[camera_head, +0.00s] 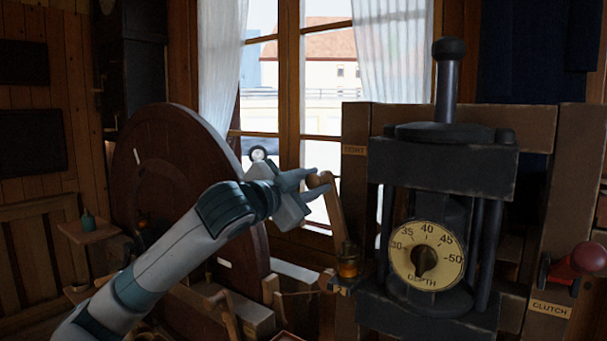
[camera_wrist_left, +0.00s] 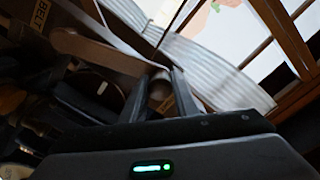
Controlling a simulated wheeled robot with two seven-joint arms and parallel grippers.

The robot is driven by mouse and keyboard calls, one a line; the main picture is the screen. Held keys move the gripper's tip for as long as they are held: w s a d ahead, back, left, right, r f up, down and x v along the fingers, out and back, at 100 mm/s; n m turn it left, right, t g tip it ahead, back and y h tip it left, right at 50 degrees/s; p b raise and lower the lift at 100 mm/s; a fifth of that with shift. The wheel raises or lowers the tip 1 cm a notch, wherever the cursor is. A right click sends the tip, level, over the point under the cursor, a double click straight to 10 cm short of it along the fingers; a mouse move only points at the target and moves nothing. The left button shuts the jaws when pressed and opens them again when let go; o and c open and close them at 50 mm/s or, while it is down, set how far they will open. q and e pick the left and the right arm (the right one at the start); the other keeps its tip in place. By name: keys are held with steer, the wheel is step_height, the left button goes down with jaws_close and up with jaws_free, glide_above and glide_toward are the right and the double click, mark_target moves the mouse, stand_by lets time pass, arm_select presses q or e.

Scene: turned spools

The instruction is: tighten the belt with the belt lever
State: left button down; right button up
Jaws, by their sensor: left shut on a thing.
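The belt lever (camera_head: 333,208) is a wooden bar with a round knob at its top, leaning up to the left beside the dark machine. My left gripper (camera_head: 318,180) reaches in from the left and is shut on the lever's knob end. In the left wrist view the lever (camera_wrist_left: 100,50) runs from upper left to its knob between my two fingers (camera_wrist_left: 160,92). A "BELT" label (camera_wrist_left: 41,17) shows there at upper left. A label that seems to read "TIGHT" (camera_head: 354,150) is on the frame, above and right of the knob. My right gripper is not in view.
A large brown wheel (camera_head: 150,180) stands behind my left arm. The black machine head has a depth dial (camera_head: 427,255). A red-knobbed lever (camera_head: 588,258) is at right by a "CLUTCH" label (camera_head: 550,308). An amber jar (camera_head: 348,266) sits below the belt lever. A window (camera_head: 330,80) is behind.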

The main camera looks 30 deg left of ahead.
arm_select(q)
steer(key=shift+s+d+r+m+p, duration=0.1)
steer(key=shift+d+r+m+p, duration=0.1)
steer(key=shift+d+m+p, duration=0.2)
steer(key=shift+d+r+m+p, duration=0.15)
steer(key=shift+d+m+p, duration=0.1)
steer(key=shift+d, duration=0.5)
steer(key=shift+m, duration=0.25)
steer(key=c, duration=1.5)
jaws_free()
steer(key=shift+o, duration=0.6)
steer(key=shift+d, duration=0.15)
steer(key=shift+s+f, duration=0.1)
